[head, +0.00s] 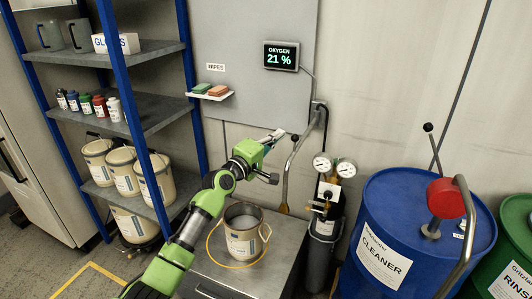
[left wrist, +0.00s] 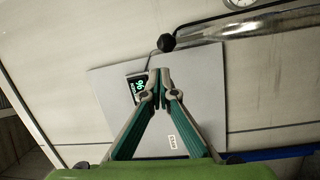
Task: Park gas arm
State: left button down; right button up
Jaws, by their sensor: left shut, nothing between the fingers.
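The gas arm (head: 287,178) is a bent metal tube at the wall, to the left of the gas cylinder (head: 321,250). A black knob (head: 294,137) sits on it, and its lower end hangs near the back right of the bench. My left gripper (head: 275,136) is shut and empty, just left of the knob and apart from it as far as I can tell. In the left wrist view the shut fingertips (left wrist: 159,72) lie below the knob (left wrist: 166,42) and the metal tube (left wrist: 215,32). My right gripper is not in view.
An open pail (head: 243,228) stands on the grey bench under my left arm. A blue cleaner drum (head: 400,190) with a red-topped fitting is at right. A shelf (head: 110,60) with pails and bottles is at left. An oxygen display (head: 281,56) hangs on the wall panel.

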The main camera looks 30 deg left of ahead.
pick_arm(q)
jog(key=s+d, duration=0.3)
jog(key=s, duration=0.5)
jog(key=shift+s+d+f, duration=0.25)
jog(key=shift+d+f, duration=0.05)
jog(key=shift+d, duration=0.1)
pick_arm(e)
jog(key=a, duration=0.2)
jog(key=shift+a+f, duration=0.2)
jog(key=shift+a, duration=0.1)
pick_arm(q)
jog(key=shift+f+y, duration=0.1)
jog(key=shift+y, duration=0.2)
